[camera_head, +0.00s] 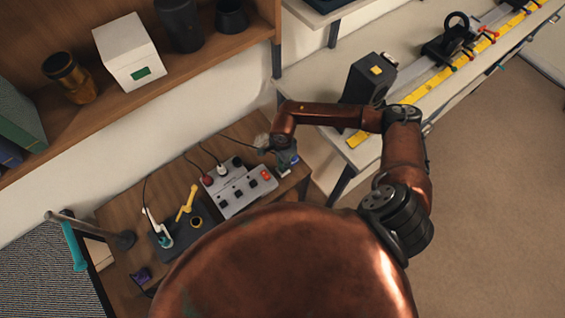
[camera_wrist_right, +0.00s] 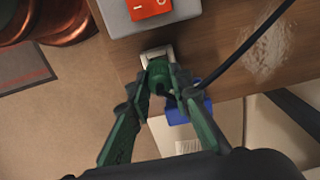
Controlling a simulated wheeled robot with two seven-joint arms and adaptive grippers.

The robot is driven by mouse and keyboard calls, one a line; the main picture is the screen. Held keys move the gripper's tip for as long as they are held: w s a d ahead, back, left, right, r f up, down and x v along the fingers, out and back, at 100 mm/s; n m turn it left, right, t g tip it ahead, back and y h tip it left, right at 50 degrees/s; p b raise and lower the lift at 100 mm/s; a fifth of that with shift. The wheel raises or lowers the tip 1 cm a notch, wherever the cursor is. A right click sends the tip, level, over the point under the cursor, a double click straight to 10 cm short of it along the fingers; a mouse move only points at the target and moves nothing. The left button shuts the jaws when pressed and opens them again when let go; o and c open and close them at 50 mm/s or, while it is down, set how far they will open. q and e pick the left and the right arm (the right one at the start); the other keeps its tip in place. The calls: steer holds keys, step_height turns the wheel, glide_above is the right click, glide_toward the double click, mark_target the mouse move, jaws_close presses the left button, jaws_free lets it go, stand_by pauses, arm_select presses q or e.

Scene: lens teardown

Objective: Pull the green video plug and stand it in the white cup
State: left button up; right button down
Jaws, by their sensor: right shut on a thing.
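My right gripper (camera_head: 284,158) is low over the right end of the wooden desk, just past the power strip. In the right wrist view its green-lit fingers (camera_wrist_right: 165,84) are shut on the green plug (camera_wrist_right: 159,70). The plug's far end meets a pale socket-like piece (camera_wrist_right: 156,54) at the desk edge; I cannot tell whether it is still seated in it. A dark cable runs up and right from beside the fingers. I cannot make out the white cup for certain in either view. My left gripper is not in view.
The grey power strip (camera_head: 240,193) with a red switch is close beside the gripper. A dark tray (camera_head: 178,238) with a yellow tool (camera_head: 187,203) lies farther left. A blue item (camera_wrist_right: 188,111) is just below the fingers. A white box (camera_head: 128,48) stands on the shelf.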

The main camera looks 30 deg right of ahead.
steer(key=shift+f+b, duration=0.7)
steer(key=shift+f, duration=0.25)
stand_by(0.4)
steer(key=c, duration=1.7)
jaws_free()
